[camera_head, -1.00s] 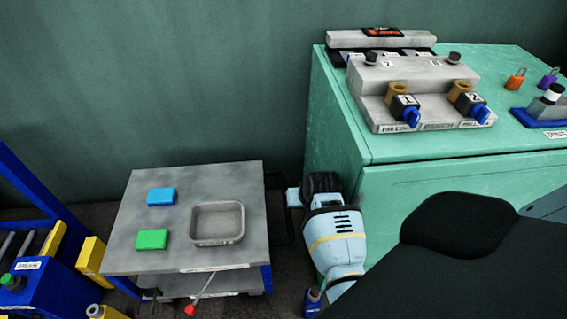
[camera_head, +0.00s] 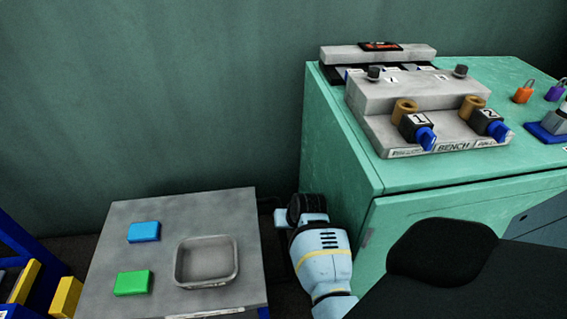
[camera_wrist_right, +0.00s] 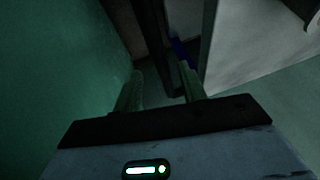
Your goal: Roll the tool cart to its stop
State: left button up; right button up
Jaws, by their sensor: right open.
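The tool cart (camera_head: 205,206) has a grey top and stands at the lower left in the head view, left of the green bench. A dark handle frame (camera_head: 268,232) shows at its right side. My right gripper (camera_wrist_right: 160,88) is open, its two fingers apart in the right wrist view. In the head view my right wrist reaches into the gap between cart and bench, and the fingertips are hard to make out. A dark bar (camera_wrist_right: 156,42) lies ahead of and partly between the fingers; contact cannot be told. The cart's stop cannot be made out. My left gripper is out of view.
A blue block (camera_head: 144,232), a green block (camera_head: 132,283) and a grey tray (camera_head: 207,284) lie on the cart. A blue frame with yellow parts (camera_head: 66,298) is at left.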

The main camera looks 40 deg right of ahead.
jog(key=shift+b+x, duration=0.7)
jog(key=shift+x, duration=1.15)
grip_shut()
